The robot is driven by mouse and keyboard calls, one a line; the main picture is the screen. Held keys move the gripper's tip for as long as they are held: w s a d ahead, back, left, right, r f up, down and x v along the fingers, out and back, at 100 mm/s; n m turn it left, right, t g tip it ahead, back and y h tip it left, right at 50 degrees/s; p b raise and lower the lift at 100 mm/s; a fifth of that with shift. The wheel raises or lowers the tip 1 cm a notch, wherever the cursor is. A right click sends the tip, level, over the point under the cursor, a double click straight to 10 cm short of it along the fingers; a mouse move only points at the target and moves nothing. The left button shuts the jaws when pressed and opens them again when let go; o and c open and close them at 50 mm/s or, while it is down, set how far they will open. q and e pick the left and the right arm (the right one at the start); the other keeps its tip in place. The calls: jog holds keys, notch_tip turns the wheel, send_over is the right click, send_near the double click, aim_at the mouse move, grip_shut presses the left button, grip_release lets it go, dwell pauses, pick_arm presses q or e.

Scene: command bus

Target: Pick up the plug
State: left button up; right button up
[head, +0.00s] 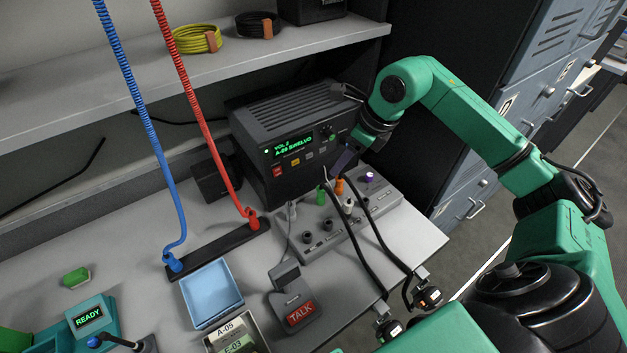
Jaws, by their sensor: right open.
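A blue plug (173,262) on a coiled blue cord and a red plug (252,218) on a coiled red cord stand upright at the two ends of a black strip (212,249) on the desk. I cannot tell which one the task means. My right gripper (338,130) is open and empty, in front of the right end of the black radio unit (290,140). It is above the grey control panel (372,218), right of both plugs and apart from them. My left gripper is not in view.
The panel carries coloured knobs, with two dark cables crossing it toward the desk's right edge. A TALK unit (292,297), a blue tray (210,291) and a card box (237,330) stand in front. A shelf (120,85) overhangs the back. Cabinets (535,80) stand right.

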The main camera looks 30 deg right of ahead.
jog(key=p, duration=0.2)
send_over(323, 189)
jog(key=s+d, duration=0.2)
notch_tip(323, 189, down, 5)
jog(key=p+x, duration=0.1)
jog(key=x, duration=0.3)
jog(key=p+x, duration=0.1)
jog(key=x, duration=0.1)
jog(key=shift+a+r+p, duration=0.1)
jog(key=shift+a+p, duration=0.2)
jog(key=shift+a, duration=0.05)
jog(key=shift+f, duration=0.55)
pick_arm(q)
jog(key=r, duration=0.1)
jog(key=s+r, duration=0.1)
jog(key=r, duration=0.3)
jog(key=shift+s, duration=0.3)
pick_arm(e)
grip_shut()
